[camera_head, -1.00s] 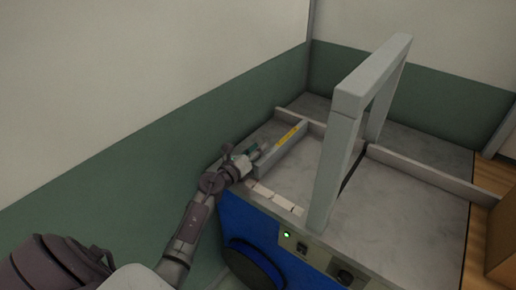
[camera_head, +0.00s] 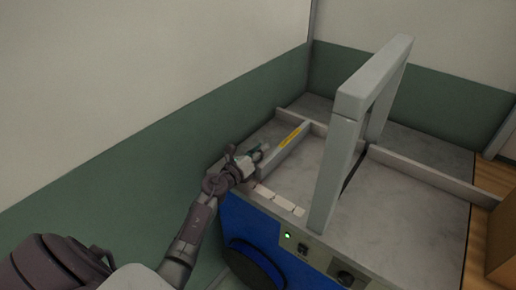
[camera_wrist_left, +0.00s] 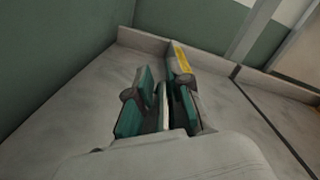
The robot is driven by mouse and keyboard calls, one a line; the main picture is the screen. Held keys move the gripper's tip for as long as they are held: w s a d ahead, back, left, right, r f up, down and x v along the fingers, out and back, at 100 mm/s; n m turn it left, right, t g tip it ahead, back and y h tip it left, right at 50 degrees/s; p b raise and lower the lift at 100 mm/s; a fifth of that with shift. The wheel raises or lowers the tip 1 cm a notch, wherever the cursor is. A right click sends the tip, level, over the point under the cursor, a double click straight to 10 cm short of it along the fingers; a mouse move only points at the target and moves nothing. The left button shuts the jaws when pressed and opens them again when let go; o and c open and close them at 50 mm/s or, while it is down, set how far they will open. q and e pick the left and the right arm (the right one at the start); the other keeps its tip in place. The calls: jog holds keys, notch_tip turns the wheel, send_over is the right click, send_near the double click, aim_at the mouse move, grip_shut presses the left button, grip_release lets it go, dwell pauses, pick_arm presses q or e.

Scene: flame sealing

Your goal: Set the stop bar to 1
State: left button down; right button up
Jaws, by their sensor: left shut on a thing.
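The stop bar (camera_head: 284,153) is a grey bar with a yellow strip on top, lying on the grey bench top left of the tall grey frame. My left gripper (camera_head: 259,152) is at the bar's near end and is shut on it. In the left wrist view, the green-padded fingers (camera_wrist_left: 163,106) close around a thin pale part, and the bar's yellow-marked top (camera_wrist_left: 182,61) runs away beyond them. The hand hides part of the bar's near end. A row of pale position tabs (camera_head: 279,201) lies along the bench's front edge; I cannot read their marks. My right gripper is out of view.
A tall grey arch-shaped frame (camera_head: 345,140) stands right of the bar. A low grey ledge (camera_head: 420,176) runs along the back. The green and white wall is close on the left.

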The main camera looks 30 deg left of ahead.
pick_arm(q)
jog(key=d+p, duration=0.1)
jog(key=d, duration=0.3)
jog(key=d+p, duration=0.1)
jog(key=d, duration=0.4)
jog(key=s+d+p, duration=0.1)
jog(key=d, duration=0.4)
jog(key=shift+r, duration=0.15)
jog(key=c, duration=1.2)
grip_release()
jog(key=shift+s+d, duration=0.1)
jog(key=shift+d, duration=0.2)
jog(key=shift+f, duration=0.2)
